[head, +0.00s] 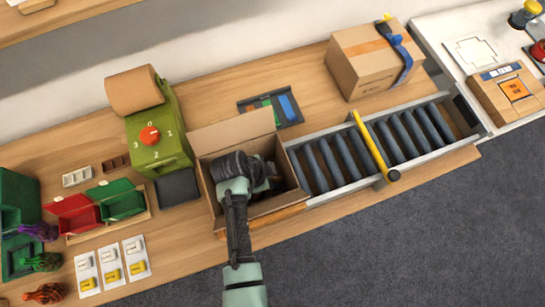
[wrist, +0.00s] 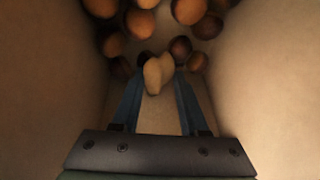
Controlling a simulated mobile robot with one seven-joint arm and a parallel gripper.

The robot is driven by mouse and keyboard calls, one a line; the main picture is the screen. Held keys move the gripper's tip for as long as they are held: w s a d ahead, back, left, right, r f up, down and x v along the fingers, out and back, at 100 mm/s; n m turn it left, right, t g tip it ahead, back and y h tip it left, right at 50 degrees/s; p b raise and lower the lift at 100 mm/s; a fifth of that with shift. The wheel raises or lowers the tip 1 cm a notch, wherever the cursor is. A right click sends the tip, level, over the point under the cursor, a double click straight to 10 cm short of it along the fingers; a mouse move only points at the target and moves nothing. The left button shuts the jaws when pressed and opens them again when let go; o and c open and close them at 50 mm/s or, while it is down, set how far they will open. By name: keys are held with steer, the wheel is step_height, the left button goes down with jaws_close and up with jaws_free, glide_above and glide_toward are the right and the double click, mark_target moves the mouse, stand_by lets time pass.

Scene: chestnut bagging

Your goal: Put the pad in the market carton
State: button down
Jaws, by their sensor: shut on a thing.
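The open market carton (head: 210,185) stands on the bench in the middle of the head view, with a flap raised at the back. My arm reaches down into it, and my fingertips are hidden there. In the wrist view, my gripper (wrist: 159,75) is between two tan carton walls (wrist: 265,85). Its two blue fingers are shut on a small pale, lumpy piece, which looks like the pad (wrist: 157,76). Several round brown and orange chestnuts (wrist: 187,12) lie beyond the fingertips. Whether the pad touches them I cannot tell.
A roller conveyor (head: 345,158) with a yellow bar (head: 371,145) adjoins the carton on the right. A taped carton (head: 367,65) stands behind it. A green machine (head: 168,125) with a red knob is on the left. A dark tray (head: 289,108) lies behind the carton.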

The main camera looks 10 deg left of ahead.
steer(key=shift+f, duration=0.2)
steer(key=shift+c, duration=2.2)
jaws_free()
steer(key=shift+r, duration=0.1)
steer(key=shift+r, duration=0.1)
